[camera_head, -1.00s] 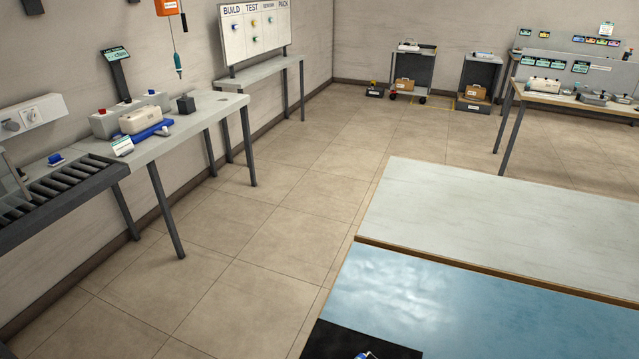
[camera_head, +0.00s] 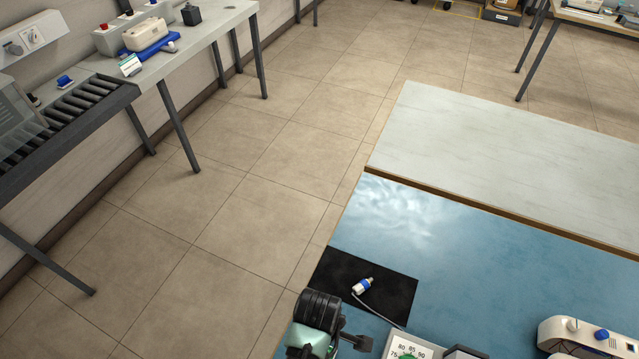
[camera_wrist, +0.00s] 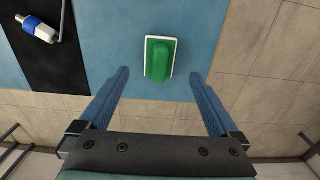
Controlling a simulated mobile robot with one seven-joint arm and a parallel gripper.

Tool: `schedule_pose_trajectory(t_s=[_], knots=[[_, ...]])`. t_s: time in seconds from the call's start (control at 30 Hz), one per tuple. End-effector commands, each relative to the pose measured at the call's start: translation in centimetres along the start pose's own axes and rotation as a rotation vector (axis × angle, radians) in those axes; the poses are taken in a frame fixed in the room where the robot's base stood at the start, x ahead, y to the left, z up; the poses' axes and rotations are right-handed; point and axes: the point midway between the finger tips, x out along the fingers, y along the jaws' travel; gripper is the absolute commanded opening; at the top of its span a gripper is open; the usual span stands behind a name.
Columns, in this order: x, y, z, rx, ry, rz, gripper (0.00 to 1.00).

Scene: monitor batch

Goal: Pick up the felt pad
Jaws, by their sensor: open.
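In the wrist view, a green block with a white rim (camera_wrist: 160,58), which I take to be the felt pad, lies on the blue mat (camera_wrist: 105,25) near its edge. My gripper (camera_wrist: 159,73) is open and empty. Its two blue fingers reach toward the mat on either side of the pad in the picture, with a gap on each side. I cannot tell the height left between fingertips and pad. In the head view, part of my arm shows at the bottom; I cannot make out the pad there.
A white and blue probe with a cable (camera_head: 362,286) lies on a black mat (camera_head: 395,290), left of the pad in the wrist view. A dial with numbers (camera_head: 408,348) and a white device (camera_head: 585,338) stand at the bottom right. The blue surface (camera_head: 480,250) between is clear.

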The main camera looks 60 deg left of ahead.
Motion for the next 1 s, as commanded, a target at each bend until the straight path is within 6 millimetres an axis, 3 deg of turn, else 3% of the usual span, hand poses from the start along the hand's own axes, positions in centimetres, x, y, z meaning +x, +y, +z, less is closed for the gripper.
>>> schedule_pose_trajectory(t_s=[0.17,0.5,0.83,0.87,1.0], knots=[[0.9,0.0,0.1,0.001,0.000,-0.001,0.97],[5.0,0.0,0.2,0.001,0.000,0.000,0.97],[5.6,0.0,0.2,0.001,0.000,0.002,0.97],[5.6,0.0,0.2,0.002,0.000,0.002,0.96],[5.6,0.0,0.2,0.001,0.000,0.002,0.70]])
